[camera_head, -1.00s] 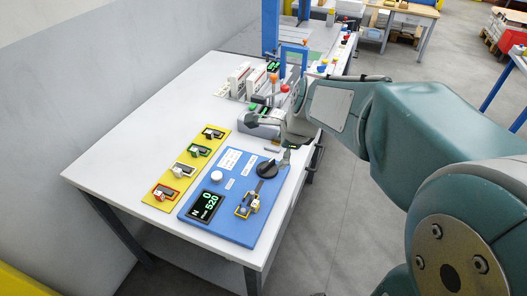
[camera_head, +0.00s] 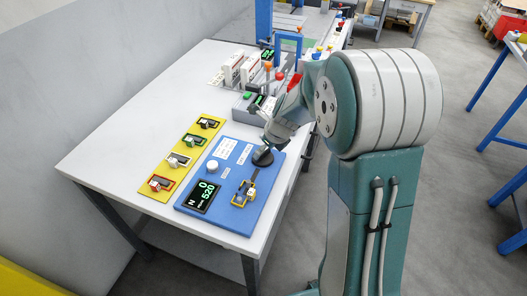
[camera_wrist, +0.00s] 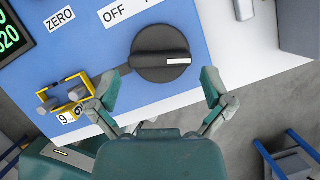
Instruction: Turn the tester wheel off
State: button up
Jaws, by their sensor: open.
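The tester wheel (camera_wrist: 160,52) is a round black knob with a raised grip on a blue tester panel (camera_head: 226,215). A white mark on its grip lies towards the right in the wrist view. The OFF label (camera_wrist: 115,12) is up and left of the knob. In the head view the knob (camera_head: 262,158) is at the panel's right side, partly covered by my gripper (camera_head: 270,142). In the wrist view my gripper (camera_wrist: 160,88) is open and empty, its fingertips on either side below the knob; I see no contact. The display (camera_head: 203,197) shows 0 and 520.
A yellow block with leads (camera_head: 243,193) sits on the panel beside the knob. A yellow strip (camera_head: 180,160) with several coloured clips lies to the left. Grey devices (camera_head: 247,107) stand behind. The white table's left part (camera_head: 120,140) is clear.

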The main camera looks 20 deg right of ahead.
jog(key=shift+x, duration=1.15)
jog(key=shift+c, duration=0.3)
jog(key=c, duration=0.8)
jog(key=shift+o, duration=0.2)
